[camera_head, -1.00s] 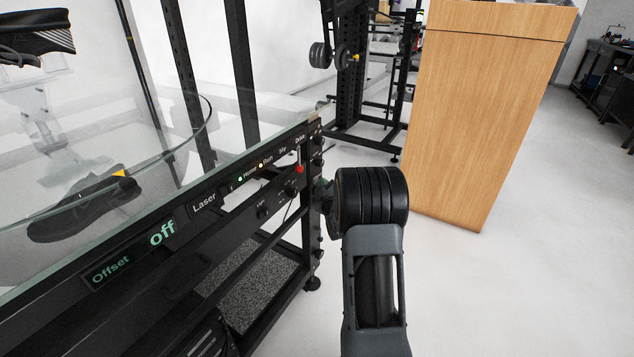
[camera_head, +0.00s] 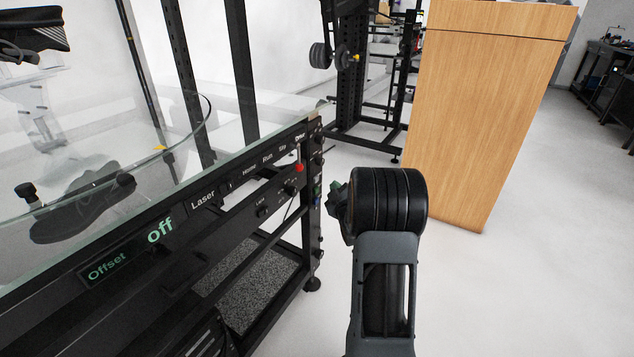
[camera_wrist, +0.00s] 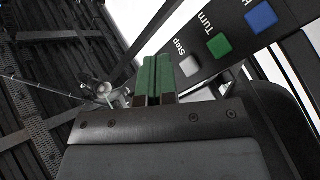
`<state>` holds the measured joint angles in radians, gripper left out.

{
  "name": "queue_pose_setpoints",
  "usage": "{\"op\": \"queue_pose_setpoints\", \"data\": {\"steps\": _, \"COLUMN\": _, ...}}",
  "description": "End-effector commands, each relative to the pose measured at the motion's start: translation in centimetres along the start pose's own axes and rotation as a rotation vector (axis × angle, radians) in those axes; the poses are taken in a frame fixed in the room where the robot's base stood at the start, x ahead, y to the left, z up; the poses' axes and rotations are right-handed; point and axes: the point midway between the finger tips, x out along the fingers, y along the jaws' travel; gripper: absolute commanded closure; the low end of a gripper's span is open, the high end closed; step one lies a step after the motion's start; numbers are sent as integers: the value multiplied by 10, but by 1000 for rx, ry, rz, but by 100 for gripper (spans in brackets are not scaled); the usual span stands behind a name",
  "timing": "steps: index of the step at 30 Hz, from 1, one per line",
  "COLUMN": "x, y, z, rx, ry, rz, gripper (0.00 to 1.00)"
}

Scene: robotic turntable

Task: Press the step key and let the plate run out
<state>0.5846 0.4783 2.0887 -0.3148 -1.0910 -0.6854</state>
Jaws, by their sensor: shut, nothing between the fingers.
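My gripper (camera_head: 337,200) is shut and empty, to the right of the turntable's end post in the head view. A gap shows between it and the post. In the wrist view its green fingertips (camera_wrist: 157,72) are together, just left of the pale grey step key (camera_wrist: 188,66) in the picture. The step key is beside the green turn key (camera_wrist: 219,46) and a blue key (camera_wrist: 262,17). The Home and Run lamps on the front panel (camera_head: 262,160) look dark.
The offset display (camera_head: 160,230) reads "off". A red button (camera_head: 299,168) is on the panel's right end. A wooden cabinet (camera_head: 490,110) stands behind my gripper to the right. A rack with dumbbells (camera_head: 335,57) is at the back. The floor at right is clear.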

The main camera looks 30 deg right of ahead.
Motion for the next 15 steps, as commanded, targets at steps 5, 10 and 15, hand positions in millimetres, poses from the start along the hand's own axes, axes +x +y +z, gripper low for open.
{"op": "queue_pose_setpoints", "data": {"steps": 5, "x": -10, "y": 7, "z": 8, "rx": -1, "ry": 0, "rz": 1, "gripper": 100}}
{"op": "queue_pose_setpoints", "data": {"steps": 10, "x": -15, "y": 10, "z": 11, "rx": 0, "ry": 0, "rz": 1, "gripper": 100}}
{"op": "queue_pose_setpoints", "data": {"steps": 15, "x": -15, "y": 11, "z": 11, "rx": 0, "ry": 1, "rz": 0, "gripper": 100}}
